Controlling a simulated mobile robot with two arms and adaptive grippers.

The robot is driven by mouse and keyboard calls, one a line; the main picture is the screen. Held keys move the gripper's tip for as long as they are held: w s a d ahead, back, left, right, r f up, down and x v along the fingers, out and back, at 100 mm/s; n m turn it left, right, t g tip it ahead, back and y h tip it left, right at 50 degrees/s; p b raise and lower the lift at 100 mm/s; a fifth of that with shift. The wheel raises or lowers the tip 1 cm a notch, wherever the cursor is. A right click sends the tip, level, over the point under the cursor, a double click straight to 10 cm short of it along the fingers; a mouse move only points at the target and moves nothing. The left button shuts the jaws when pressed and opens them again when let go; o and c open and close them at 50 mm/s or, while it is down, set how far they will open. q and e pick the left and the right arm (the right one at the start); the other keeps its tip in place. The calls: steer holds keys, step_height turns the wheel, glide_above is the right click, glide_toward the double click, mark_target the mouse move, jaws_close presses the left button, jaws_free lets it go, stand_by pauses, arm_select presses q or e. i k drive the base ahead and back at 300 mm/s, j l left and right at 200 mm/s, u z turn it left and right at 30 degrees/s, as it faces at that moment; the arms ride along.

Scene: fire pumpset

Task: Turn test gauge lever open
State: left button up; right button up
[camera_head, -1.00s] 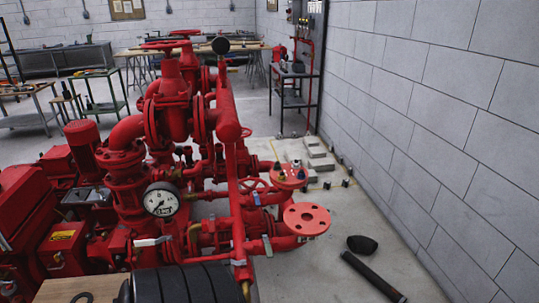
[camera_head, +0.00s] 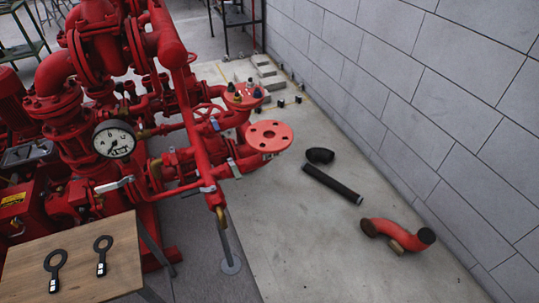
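A round white-faced pressure gauge (camera_head: 115,140) with a black rim sits at left on the red pumpset. Below it, a silver lever (camera_head: 114,184) lies nearly level, its right end slightly higher, close to a small brass-coloured valve. Another silver lever (camera_head: 234,169) stands near the lower pipe, and a small blue lever (camera_head: 215,124) sits above it. I cannot tell for certain which lever serves the test gauge. Neither of my grippers is in view.
A wooden table (camera_head: 110,235) at lower left holds two black ring-ended tools (camera_head: 103,255). A round red flange (camera_head: 269,136) juts out to the right. A black pipe (camera_head: 332,184) and red elbow pipe (camera_head: 398,234) lie on the floor. A block wall (camera_head: 440,100) bounds the right.

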mark_target(115, 185)
steer(key=u, duration=1.95)
